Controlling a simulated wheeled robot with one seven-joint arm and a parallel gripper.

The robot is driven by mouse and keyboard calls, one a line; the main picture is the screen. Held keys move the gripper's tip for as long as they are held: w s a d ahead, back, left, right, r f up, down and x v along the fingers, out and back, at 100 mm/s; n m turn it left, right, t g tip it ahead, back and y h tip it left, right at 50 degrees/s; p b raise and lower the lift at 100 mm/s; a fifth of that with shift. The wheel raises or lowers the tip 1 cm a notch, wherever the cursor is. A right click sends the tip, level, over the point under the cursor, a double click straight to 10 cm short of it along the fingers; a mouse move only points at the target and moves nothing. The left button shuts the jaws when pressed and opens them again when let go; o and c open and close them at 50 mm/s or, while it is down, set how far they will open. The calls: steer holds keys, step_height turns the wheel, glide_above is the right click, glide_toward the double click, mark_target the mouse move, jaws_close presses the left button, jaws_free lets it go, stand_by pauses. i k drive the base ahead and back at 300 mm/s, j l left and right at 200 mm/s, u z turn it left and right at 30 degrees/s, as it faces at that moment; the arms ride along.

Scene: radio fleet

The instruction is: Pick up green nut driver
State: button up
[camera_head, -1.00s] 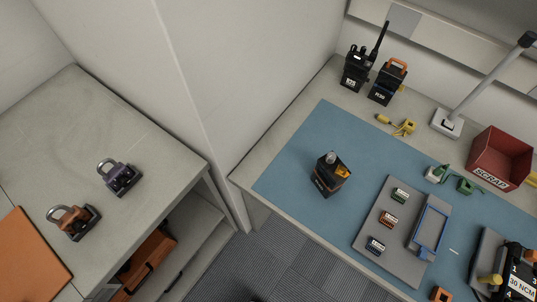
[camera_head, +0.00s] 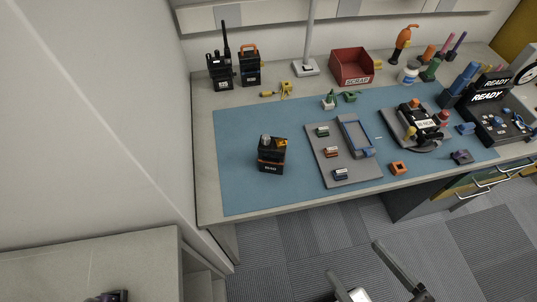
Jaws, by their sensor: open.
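A green upright tool-like shape (camera_head: 431,71) stands at the back right of the bench, beside a white jar; it may be the green nut driver, but it is too small to be sure. Smaller green pieces (camera_head: 350,97) lie at the back edge of the blue mat, left of it. My gripper (camera_head: 353,259) shows at the bottom edge, its two dark fingers spread and empty. It is over the floor in front of the bench, well apart from the green things.
The blue mat (camera_head: 235,180) bears a black radio (camera_head: 272,155), a grey tray (camera_head: 335,177) and a charger-like unit (camera_head: 424,124). A red scrap bin (camera_head: 351,68) and a lamp stand (camera_head: 306,67) are behind. A grey counter (camera_head: 90,265) is at lower left. Carpet floor is clear in front.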

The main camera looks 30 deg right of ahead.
mark_target(428, 73)
steer(key=z, duration=1.35)
steer(key=i+l+u, duration=0.1)
steer(key=l, duration=0.2)
steer(key=i+l, duration=0.25)
steer(key=i+l+u, duration=0.15)
steer(key=l, duration=0.2)
steer(key=i+l+u, duration=0.1)
steer(key=l, duration=0.2)
steer(key=i+l+u, duration=0.1)
steer(key=l, duration=0.25)
steer(key=u, duration=1.45)
steer(key=i+l, duration=0.05)
